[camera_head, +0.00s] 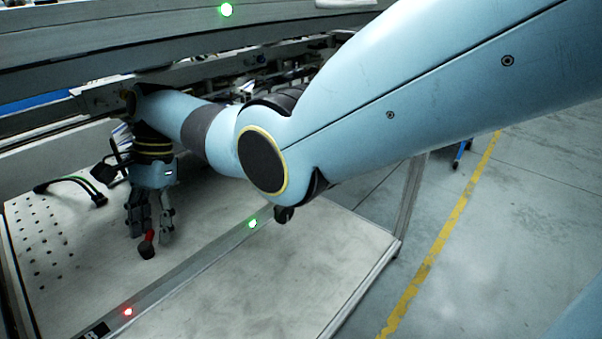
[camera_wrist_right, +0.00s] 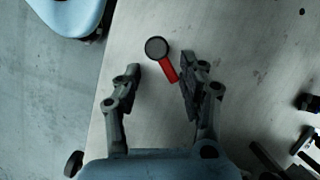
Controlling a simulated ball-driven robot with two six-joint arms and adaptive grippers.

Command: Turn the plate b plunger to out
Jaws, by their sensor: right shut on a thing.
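The plunger is a short red handle with a round black knob (camera_head: 147,250). It stands out over the pale panel, below my right gripper (camera_head: 151,232). In the right wrist view the red handle (camera_wrist_right: 168,69) slants between the two grey fingers of my right gripper (camera_wrist_right: 161,78), close against the right-hand finger, with the knob just past the fingertips. The gripper is shut on the plunger, though a gap shows on the left-hand side. The plunger's base is hidden. My left gripper is not in view.
A rail with a red light (camera_head: 128,311), a green light (camera_head: 252,223) and a partly cut-off dark label (camera_head: 95,331) borders the panel. A perforated plate (camera_head: 40,240) and black cables (camera_head: 62,183) lie left. Metal beams (camera_head: 120,45) cross above. Open floor (camera_head: 520,220) lies right.

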